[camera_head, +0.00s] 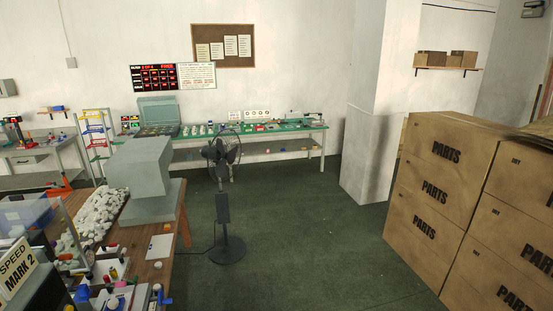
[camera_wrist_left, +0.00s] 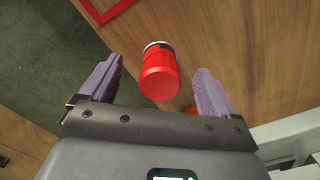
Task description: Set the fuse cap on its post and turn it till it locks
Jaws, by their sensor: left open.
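A red cylindrical cap (camera_wrist_left: 160,75) with a dark and pale band at its far end shows in the left wrist view. It lies between the two purple fingertips of my left gripper (camera_wrist_left: 160,66), which is open, with a visible gap on both sides of the cap. I cannot tell whether the cap stands on the wood surface or above it. No post can be made out. Neither gripper shows in the head view, and I cannot pick out this cap there among the small items on the near bench.
In the wrist view, a red frame (camera_wrist_left: 106,9) lies on the wood surface (camera_wrist_left: 240,45). In the head view, the near bench at left holds a grey machine (camera_head: 142,170) and a white heap (camera_head: 98,212). A black fan (camera_head: 223,205) stands beside it. Cardboard boxes (camera_head: 440,200) stand right.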

